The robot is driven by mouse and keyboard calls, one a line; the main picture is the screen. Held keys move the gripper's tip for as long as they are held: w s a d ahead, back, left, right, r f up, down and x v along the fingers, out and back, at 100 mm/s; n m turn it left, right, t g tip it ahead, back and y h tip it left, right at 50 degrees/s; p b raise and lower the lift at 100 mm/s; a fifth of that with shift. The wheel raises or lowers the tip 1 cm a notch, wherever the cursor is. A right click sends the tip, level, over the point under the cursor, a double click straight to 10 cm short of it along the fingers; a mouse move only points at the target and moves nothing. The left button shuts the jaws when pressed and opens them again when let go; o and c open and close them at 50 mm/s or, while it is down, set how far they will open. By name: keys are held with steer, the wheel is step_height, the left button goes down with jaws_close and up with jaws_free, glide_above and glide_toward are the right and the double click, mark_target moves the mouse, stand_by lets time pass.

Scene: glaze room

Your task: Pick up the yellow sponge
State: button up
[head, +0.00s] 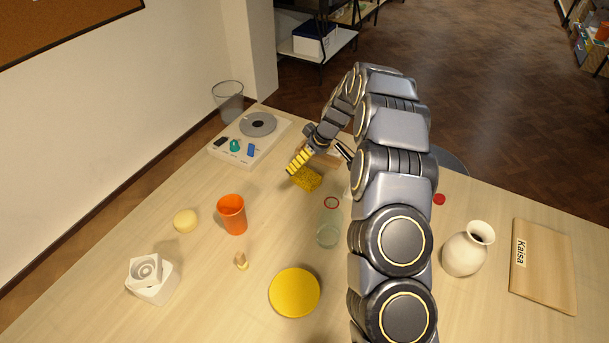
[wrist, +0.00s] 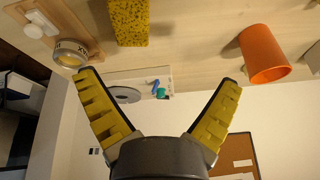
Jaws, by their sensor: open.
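The yellow sponge (head: 306,179) is a porous block lying on the light wooden table, left of my arm in the head view. It also shows at the top of the wrist view (wrist: 128,22), cut off by the frame edge. My gripper (head: 318,165) is beside and partly above the sponge in the head view. In the wrist view my gripper (wrist: 158,82) has its yellow-padded fingers spread wide with nothing between them. The sponge lies beyond the fingertips, nearer the left finger. My arm hides part of the table.
An orange cup (head: 232,214), a clear glass (head: 327,236) and a white device (head: 250,138) stand around the sponge. A yellow disc (head: 294,292) lies nearer. A white vase (head: 467,250) and a board (head: 552,268) are at the right. A tape roll (wrist: 70,52) shows in the wrist view.

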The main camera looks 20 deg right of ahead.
glide_above(308, 175)
steer(key=s+d, duration=0.2)
steer(key=shift+t+h, duration=0.3)
steer(key=f, duration=0.4)
steer(key=shift+s+d+f, duration=0.15)
steer(key=shift+s+f, duration=0.05)
steer(key=shift+f, duration=0.15)
steer(key=shift+w+f, duration=0.1)
steer(key=shift+f, duration=0.15)
steer(key=shift+x, duration=0.9)
steer(key=shift+a+x, duration=0.2)
steer(key=shift+x, duration=0.7)
steer(key=shift+a+x, duration=0.15)
steer(key=shift+x, duration=0.8)
steer(key=shift+a+x, duration=0.2)
steer(key=shift+x, duration=0.7)
steer(key=shift+r, duration=0.1)
steer(key=c, duration=1.1)
